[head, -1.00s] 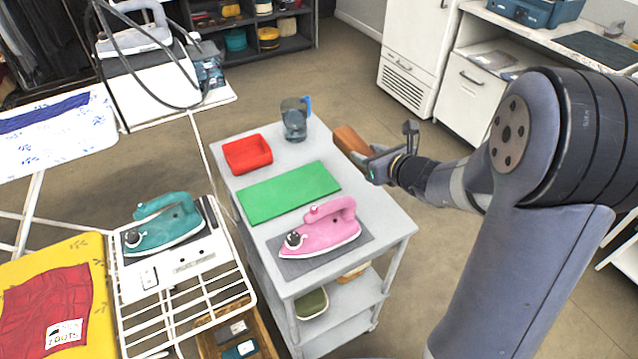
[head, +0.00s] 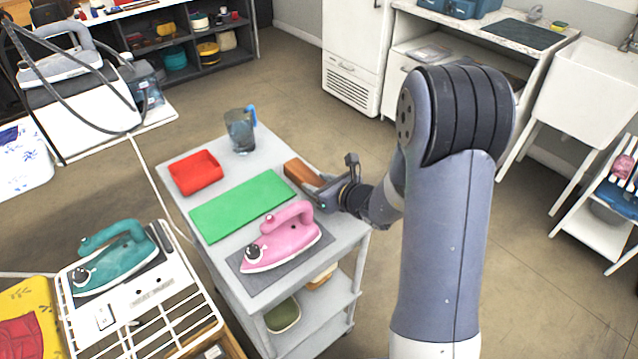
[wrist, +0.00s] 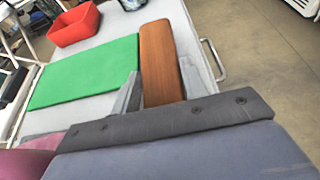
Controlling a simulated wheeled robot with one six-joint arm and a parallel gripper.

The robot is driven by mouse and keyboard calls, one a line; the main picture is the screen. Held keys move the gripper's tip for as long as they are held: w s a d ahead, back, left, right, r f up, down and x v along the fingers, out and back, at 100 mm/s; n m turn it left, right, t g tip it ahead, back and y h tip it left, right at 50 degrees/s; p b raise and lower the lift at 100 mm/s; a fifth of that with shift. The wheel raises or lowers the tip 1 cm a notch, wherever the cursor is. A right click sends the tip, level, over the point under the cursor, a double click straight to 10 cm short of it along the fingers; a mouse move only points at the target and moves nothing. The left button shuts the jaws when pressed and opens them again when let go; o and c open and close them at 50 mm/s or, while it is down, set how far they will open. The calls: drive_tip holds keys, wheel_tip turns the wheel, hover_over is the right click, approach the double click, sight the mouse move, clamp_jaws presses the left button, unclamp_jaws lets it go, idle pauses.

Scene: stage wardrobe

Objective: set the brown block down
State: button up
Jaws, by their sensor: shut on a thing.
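The brown block (head: 302,173) is a long wooden piece. My gripper (head: 318,188) is shut on its near end, at the right side of the grey cart top (head: 213,217). In the wrist view the block (wrist: 161,62) points away from me between the two fingers (wrist: 162,92). It lies over the cart's right edge area, beside the green mat (head: 241,204). I cannot tell whether the block touches the cart top or hangs just above it.
A pink iron (head: 281,238) stands on a grey pad at the cart's near end. A red tray (head: 196,174) and a jug (head: 239,131) are at the far end. A teal iron (head: 115,258) sits on a white rack at left. A cart handle (wrist: 213,60) is right of the block.

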drive_tip(key=shift+f, duration=0.15)
drive_tip(key=o, duration=1.2)
